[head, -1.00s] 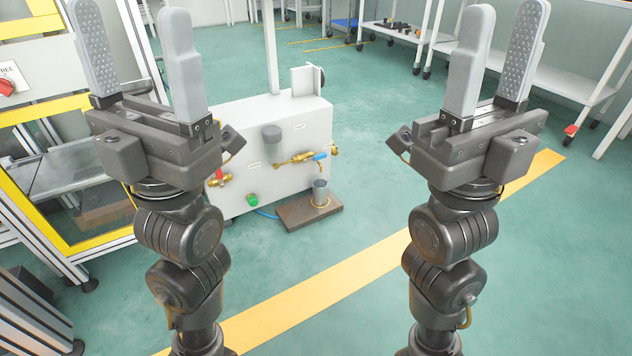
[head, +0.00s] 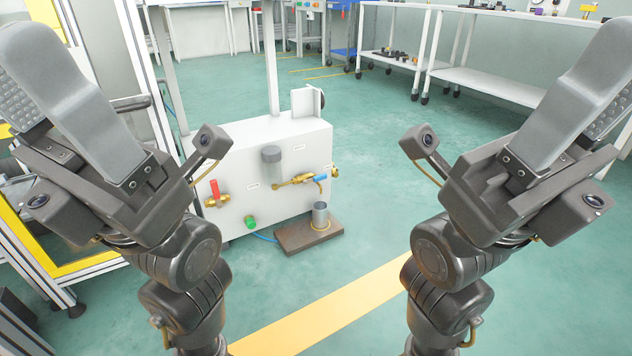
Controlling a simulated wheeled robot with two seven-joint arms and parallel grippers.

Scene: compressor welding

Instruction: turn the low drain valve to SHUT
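A white cabinet unit (head: 290,150) stands on the floor ahead. On its front, a brass valve with a blue lever (head: 320,178) has a spout bent down above a grey metal cup (head: 320,214). The blue lever lies roughly along the pipe. To the left, a second brass valve has an upright red lever (head: 215,188). The labels are too small to read, so I cannot tell which is the drain valve. My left gripper (head: 18,75) and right gripper (head: 615,75) are raised, open and empty, well apart from the cabinet.
The cup stands on a brown block (head: 309,234) before the cabinet. A green fitting (head: 249,221) with a blue hose sits low on its front. A yellow-framed enclosure (head: 50,262) is at left. White shelves (head: 480,80) stand behind. The floor between is clear.

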